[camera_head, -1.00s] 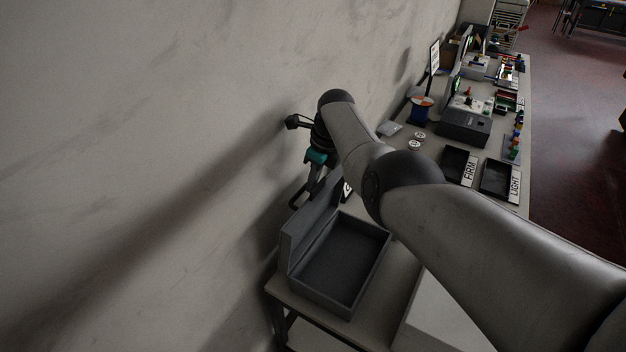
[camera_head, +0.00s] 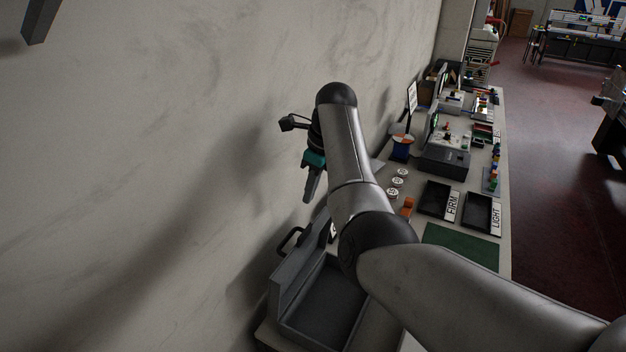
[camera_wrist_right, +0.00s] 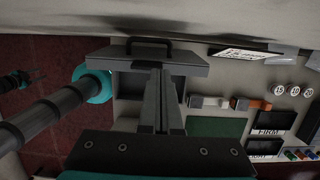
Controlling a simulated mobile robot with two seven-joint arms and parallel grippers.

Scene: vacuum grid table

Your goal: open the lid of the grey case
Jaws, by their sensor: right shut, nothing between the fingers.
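The grey case (camera_head: 340,298) stands at the near end of the table, by the wall. Its lid (camera_head: 296,274) stands raised on the wall side, and the dark inside of the case shows. A black handle (camera_head: 290,241) sticks out from the lid toward the wall. My right gripper (camera_head: 309,199) is shut and empty, above the handle and apart from it. In the right wrist view the gripper's fingers (camera_wrist_right: 157,78) lie in front of the lid (camera_wrist_right: 190,66), with the handle (camera_wrist_right: 148,42) beyond. My arm hides part of the case's right side.
The wall (camera_head: 180,150) is close behind the lid. A green mat (camera_head: 460,247), black trays marked FIRM (camera_head: 436,199) and LIGHT (camera_head: 478,213), white discs (camera_head: 397,182) and an orange block (camera_head: 407,206) lie farther along the table.

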